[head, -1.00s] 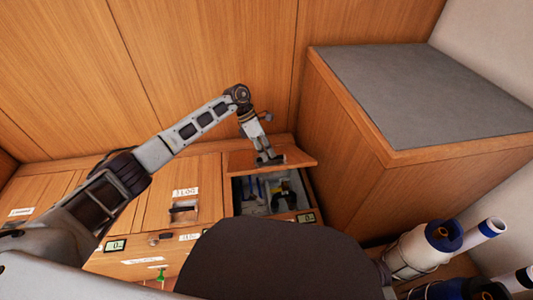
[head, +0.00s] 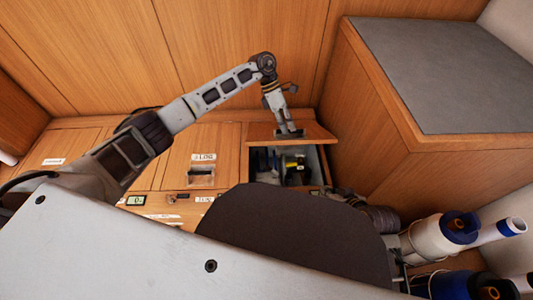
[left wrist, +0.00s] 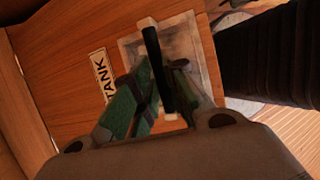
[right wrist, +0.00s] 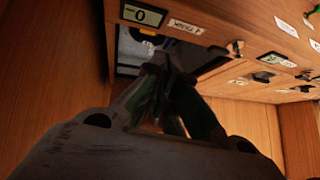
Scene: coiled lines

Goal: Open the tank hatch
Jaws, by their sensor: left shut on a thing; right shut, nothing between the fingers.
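The tank hatch (head: 312,131) is a wooden lid at the back of the counter in the head view, raised and tilted over a dark opening (head: 258,167). In the left wrist view, the lid (left wrist: 60,60) carries a TANK label (left wrist: 103,76) and a black bar handle (left wrist: 152,45) in a pale recess. My left gripper (head: 289,134) is shut on this handle, its green fingers (left wrist: 158,82) on either side of the bar. My right gripper (right wrist: 165,65) is shut and empty, its tips in front of the opening in the right wrist view. In the head view I cannot clearly make it out.
A closed LOG hatch (head: 203,173) lies left of the opening. A tall wooden cabinet with a grey top (head: 440,75) stands close on the right. White and blue cylinders (head: 440,237) are at the lower right. A panel with a digital display (right wrist: 143,14) borders the opening.

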